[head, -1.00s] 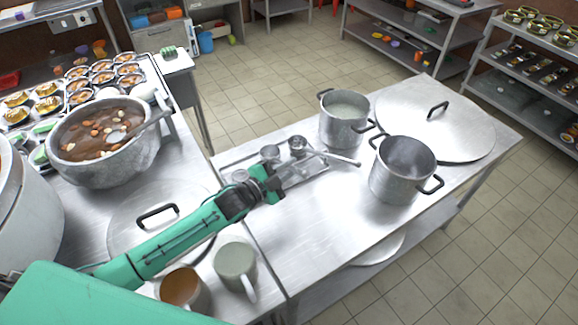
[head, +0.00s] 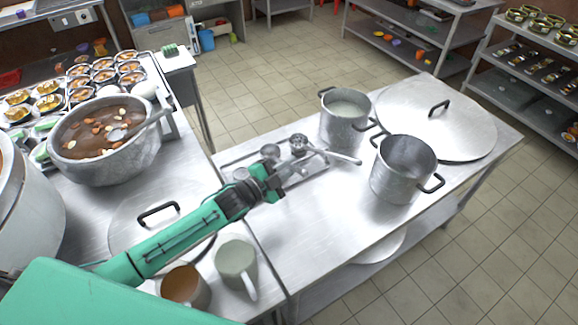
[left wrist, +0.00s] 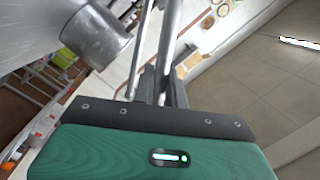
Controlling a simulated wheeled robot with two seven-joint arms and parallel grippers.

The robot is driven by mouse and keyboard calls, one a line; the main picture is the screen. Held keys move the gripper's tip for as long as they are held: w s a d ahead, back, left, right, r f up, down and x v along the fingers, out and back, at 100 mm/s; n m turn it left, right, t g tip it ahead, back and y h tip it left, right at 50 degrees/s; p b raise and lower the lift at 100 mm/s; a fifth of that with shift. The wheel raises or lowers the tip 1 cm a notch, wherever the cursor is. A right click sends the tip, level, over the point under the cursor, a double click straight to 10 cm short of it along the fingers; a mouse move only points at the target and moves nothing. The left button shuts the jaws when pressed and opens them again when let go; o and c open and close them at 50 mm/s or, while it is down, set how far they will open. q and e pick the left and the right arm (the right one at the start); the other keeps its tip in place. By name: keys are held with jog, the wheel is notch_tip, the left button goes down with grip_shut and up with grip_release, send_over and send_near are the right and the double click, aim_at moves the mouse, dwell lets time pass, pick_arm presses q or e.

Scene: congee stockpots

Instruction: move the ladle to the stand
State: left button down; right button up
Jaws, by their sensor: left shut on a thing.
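My left gripper (head: 285,173) is low over the stand, a small metal tray-like rack (head: 318,176) on the middle table. It is shut on a ladle, whose pale metal handle (head: 342,157) sticks out to the right. In the left wrist view a metal rod (left wrist: 170,40) rises from between the fingers. Small metal cups (head: 270,152) stand by the gripper; whether one is the held ladle's bowl, I cannot tell. Whether the ladle touches the stand is also unclear. My right gripper is not in view.
Two stockpots, one with pale congee (head: 347,106) and one empty-looking (head: 405,165), stand right of the stand, before a large lid (head: 450,125). A soup pot (head: 110,172), another lid (head: 130,225) and two mugs (head: 238,255) are left. The table's front right is bare.

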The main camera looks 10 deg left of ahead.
pick_arm(q)
jog(key=shift+f, duration=0.2)
jog(key=c, duration=1.3)
grip_release()
jog(key=shift+c, duration=0.2)
jog(key=b+v, duration=0.3)
jog(key=v, duration=0.9)
jog(key=shift+f, duration=0.1)
